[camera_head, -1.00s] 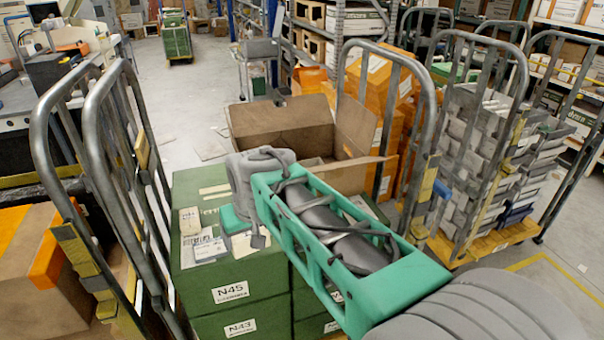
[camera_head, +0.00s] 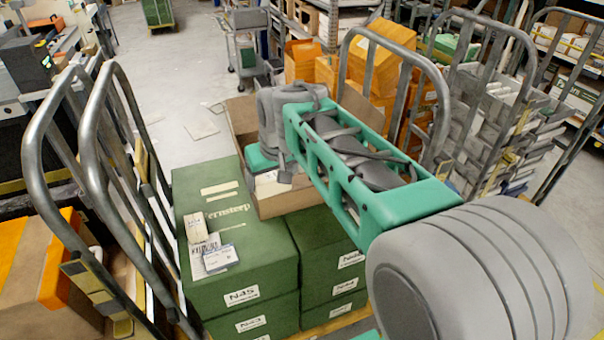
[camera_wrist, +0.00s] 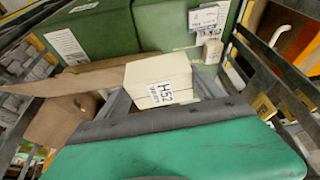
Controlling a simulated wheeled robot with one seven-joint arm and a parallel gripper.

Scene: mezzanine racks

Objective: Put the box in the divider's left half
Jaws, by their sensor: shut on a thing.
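My gripper (camera_head: 268,178) is shut on a small cream box, held above the open carton in the head view. The box (camera_wrist: 158,80) shows in the wrist view with an H52 label, between the grey fingers; in the head view its pale side (camera_head: 270,187) is partly hidden by my gripper. The brown cardboard carton (camera_head: 288,203) stands behind the green boxes; my arm hides most of its opening. A brown flap (camera_wrist: 75,87) of it shows in the wrist view. I cannot make out a divider or its halves inside.
Large green boxes (camera_head: 205,195) stand in front of the carton, with another small pale box (camera_head: 197,228) and a label card (camera_head: 220,258) on top. Metal cart rails rise at the left (camera_head: 100,150) and behind at right (camera_head: 440,95). Orange boxes (camera_head: 375,60) stand behind.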

